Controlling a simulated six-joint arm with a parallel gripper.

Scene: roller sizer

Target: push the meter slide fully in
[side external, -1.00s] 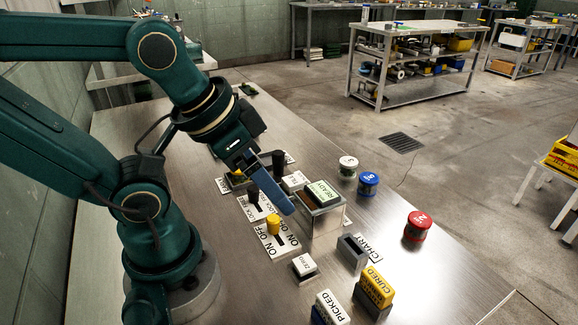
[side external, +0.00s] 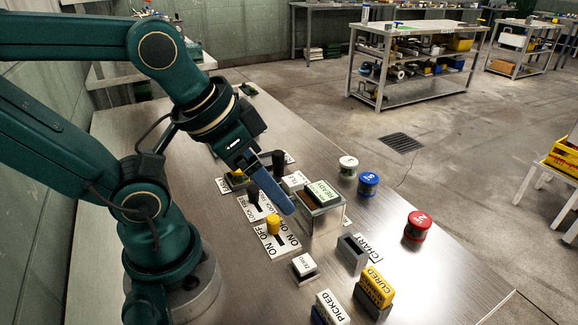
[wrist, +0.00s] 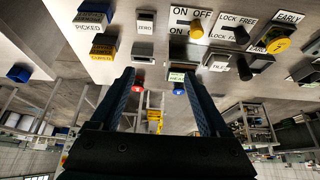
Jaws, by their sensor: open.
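My gripper (side external: 287,207) hangs over the panel beside the clear box topped by the READY block (side external: 323,191). In the wrist view my gripper (wrist: 160,78) has its two blue fingers wide apart with nothing between them. The ON/OFF plate carries a yellow knob (side external: 273,224), which also shows in the wrist view (wrist: 196,31). A dark knob (side external: 253,194) stands at the LOCK/FREE plate. No label reading METER is legible, so I cannot tell which part is the meter slide or how far in it sits. My fingers hide part of the panel in the side view.
The ZERO button (side external: 304,266), CHART holder (side external: 352,252), PICKED block (side external: 330,306) and CURED block (side external: 375,288) stand in front. The table's right front (side external: 450,280) is clear.

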